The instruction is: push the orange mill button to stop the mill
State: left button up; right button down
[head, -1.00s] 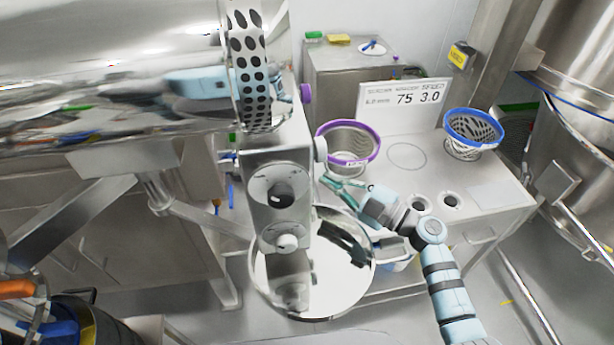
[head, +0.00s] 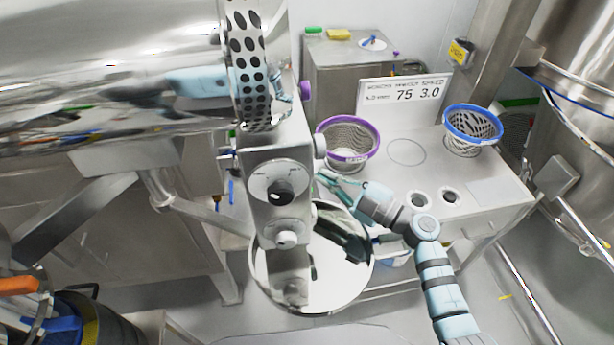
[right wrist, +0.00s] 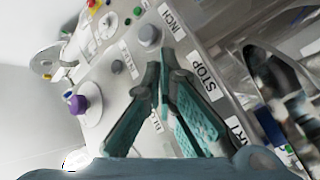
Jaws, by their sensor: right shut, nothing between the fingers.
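The mill (head: 262,200) is a steel machine with a dark dial and a lighter knob on its front, in the middle of the head view. My right gripper (head: 320,174) is shut and empty at the right side of its housing. In the right wrist view the shut teal fingers (right wrist: 161,62) point at a light control panel (right wrist: 110,90), close in front of it. A STOP label (right wrist: 197,76) lies just right of the fingertips, an INCH label (right wrist: 172,22) above. I cannot make out an orange button by the STOP label; the fingers cover part of the panel. Contact cannot be told.
A grey button (right wrist: 149,36), a smaller grey one (right wrist: 117,67) and a purple knob (right wrist: 78,104) are on the panel. A purple-rimmed basket (head: 372,142) and a blue-rimmed basket (head: 490,113) stand on the bench. A round steel pan (head: 340,295) is below the gripper.

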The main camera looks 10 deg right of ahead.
jog(key=shift+a, duration=0.1)
dwell(0.5)
jog(key=shift+a+p, duration=0.35)
jog(key=shift+p, duration=0.05)
jog(key=shift+a+p, duration=0.35)
jog(key=shift+a, duration=0.15)
dwell(0.6)
jog(key=shift+d, duration=0.95)
